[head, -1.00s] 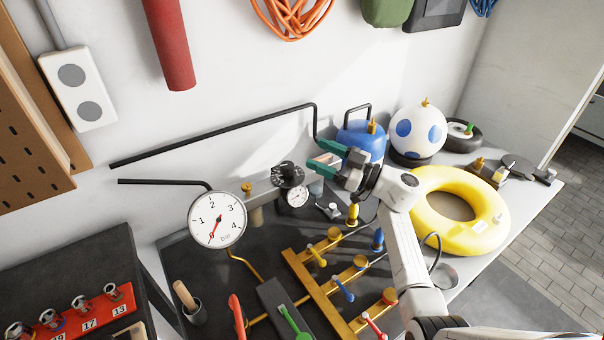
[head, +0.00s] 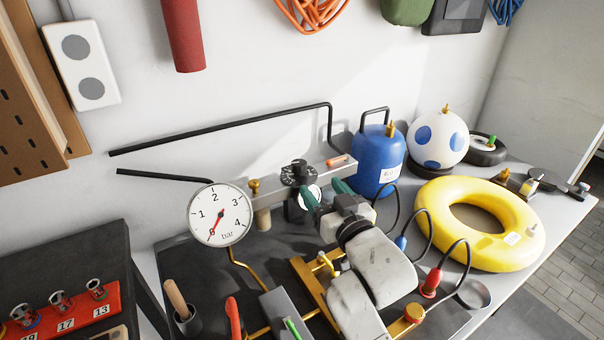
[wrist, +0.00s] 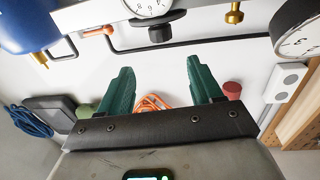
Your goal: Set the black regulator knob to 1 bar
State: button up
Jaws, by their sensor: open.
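The black regulator knob (head: 298,173) sits on top of the grey manifold bar, upright, with pale marks around it. It also shows in the wrist view (wrist: 160,29), beyond and between my fingers. The large bar gauge (head: 217,215) stands to its left, with its red needle pointing down-left near 0. A small gauge (head: 309,197) below the knob is partly hidden by my gripper; its dial shows in the wrist view (wrist: 149,5). My gripper (head: 326,194) is open and empty, its green fingers in front of and slightly below right of the knob, apparently not touching it.
A brass fitting (head: 253,187) and a red-orange lever (head: 342,160) flank the knob on the bar. A blue tank (head: 377,160), white ball (head: 438,138) and yellow ring (head: 433,225) stand to the right. Brass piping (head: 312,281) lies below my arm. A black pipe (head: 230,128) runs behind.

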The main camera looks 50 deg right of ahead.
aim_at(302, 167)
jog(key=x, duration=0.3)
jog(key=p+x, duration=0.1)
jog(key=x, duration=0.6)
jog(key=shift+w+f+p, duration=0.25)
jog(key=shift+w+p, duration=0.1)
jog(key=shift+p, duration=0.05)
jog(key=c, duration=1.1)
jog(key=shift+o, duration=0.2)
jog(key=shift+r, duration=0.1)
